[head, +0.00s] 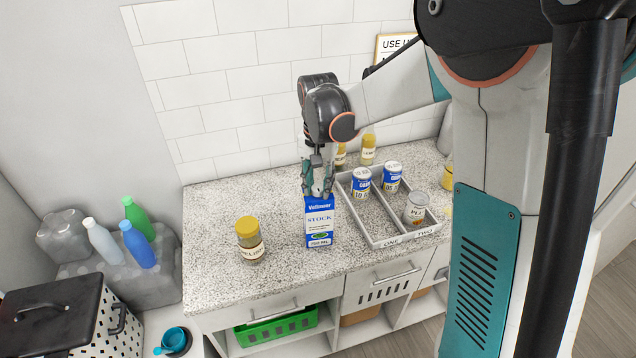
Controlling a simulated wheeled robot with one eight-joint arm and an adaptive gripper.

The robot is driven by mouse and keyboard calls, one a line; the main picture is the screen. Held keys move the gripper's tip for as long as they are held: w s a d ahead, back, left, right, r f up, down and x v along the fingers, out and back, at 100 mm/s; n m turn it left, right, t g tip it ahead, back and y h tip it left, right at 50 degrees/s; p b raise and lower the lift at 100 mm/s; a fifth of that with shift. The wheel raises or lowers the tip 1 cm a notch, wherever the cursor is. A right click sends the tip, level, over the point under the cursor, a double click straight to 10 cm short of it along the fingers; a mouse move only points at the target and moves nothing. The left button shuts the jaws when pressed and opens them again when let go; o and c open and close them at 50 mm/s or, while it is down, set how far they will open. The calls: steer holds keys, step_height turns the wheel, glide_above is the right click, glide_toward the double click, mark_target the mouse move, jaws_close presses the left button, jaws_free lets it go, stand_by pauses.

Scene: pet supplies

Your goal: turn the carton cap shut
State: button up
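The carton's cap is hidden behind the fingers. I cannot tell whether the fingers touch the cap or are closed on it.
A grey divided tray (372,243) with blue and white cans (361,182) and a silver can (416,208) stands close right of the carton. A yellow-lidded jar (250,240) stands to the left. More jars (368,150) stand behind. The counter's left part is clear.

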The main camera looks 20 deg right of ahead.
mark_target(318, 188)
steer(key=shift+o, duration=1.2)
step_height(318, 188, up, 12)
steer(key=shift+s, duration=0.1)
steer(key=s+f+n+t+b, duration=0.3)
steer(key=s+f+b, duration=0.1)
steer(key=s, duration=0.7)
steer(key=s+f+n+t+b, duration=0.3)
steer(key=s+f+t+b, duration=0.1)
steer(key=s, duration=0.8)
step_height(318, 188, down, 3)
steer(key=shift+r+n+b, duration=0.15)
steer(key=shift+n+b, duration=0.25)
steer(key=shift+b, duration=0.05)
